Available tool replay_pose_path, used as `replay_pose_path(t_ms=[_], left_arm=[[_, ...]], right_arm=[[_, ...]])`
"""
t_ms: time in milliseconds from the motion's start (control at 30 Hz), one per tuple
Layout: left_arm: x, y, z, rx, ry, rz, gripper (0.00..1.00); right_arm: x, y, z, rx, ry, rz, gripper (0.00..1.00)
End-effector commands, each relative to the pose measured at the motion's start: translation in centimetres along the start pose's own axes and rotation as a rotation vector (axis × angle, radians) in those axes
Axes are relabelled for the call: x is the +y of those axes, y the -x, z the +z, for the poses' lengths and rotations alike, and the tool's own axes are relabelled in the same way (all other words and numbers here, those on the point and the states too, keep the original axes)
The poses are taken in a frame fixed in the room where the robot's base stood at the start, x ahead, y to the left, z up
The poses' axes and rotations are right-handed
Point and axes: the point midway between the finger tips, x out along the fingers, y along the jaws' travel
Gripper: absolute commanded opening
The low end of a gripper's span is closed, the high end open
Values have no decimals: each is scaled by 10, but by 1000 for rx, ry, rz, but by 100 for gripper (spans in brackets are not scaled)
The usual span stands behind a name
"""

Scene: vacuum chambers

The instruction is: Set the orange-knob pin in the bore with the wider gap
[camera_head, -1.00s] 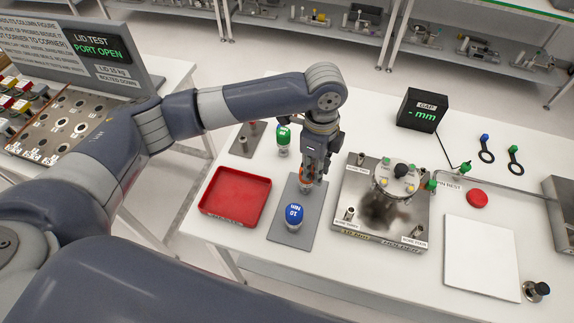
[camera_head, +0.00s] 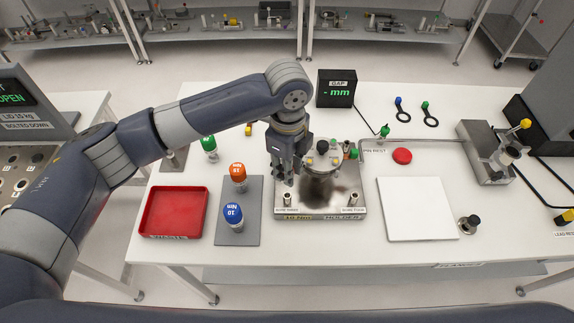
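An orange-knob piece (camera_head: 238,172) with a white label stands upright on a grey mat, behind a blue-knob piece (camera_head: 233,214) marked 10 Nm. The metal holder plate (camera_head: 322,212) is to the right; small upright posts, the left front one (camera_head: 287,199) and the right front one (camera_head: 354,200), stand at labelled bores. A round lidded part with small knobs (camera_head: 322,158) sits on the plate. My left gripper (camera_head: 284,180) points down over the plate's left side, right of the orange knob and apart from it. Its fingertips are too small to read. My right gripper is not in view.
A red tray (camera_head: 146,230) lies left of the mat. A green-knob piece (camera_head: 209,144) stands behind it. The gap display (camera_head: 337,88) reads "- mm". A white board (camera_head: 417,182), a red button (camera_head: 402,155) and a metal fixture (camera_head: 482,150) are on the right.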

Motion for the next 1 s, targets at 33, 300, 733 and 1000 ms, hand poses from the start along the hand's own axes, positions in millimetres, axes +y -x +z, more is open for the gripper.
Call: replay_pose_path(t_ms=[33, 300, 733, 1000], left_arm=[[0, 3, 0, 0, 0, 1, 0], [0, -24, 0, 0, 0, 2, 0], [0, -48, 0, 0, 0, 0, 0], [0, -48, 0, 0, 0, 0, 0]], right_arm=[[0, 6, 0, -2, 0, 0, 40], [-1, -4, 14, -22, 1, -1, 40], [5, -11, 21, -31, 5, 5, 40], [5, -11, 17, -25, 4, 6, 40]])
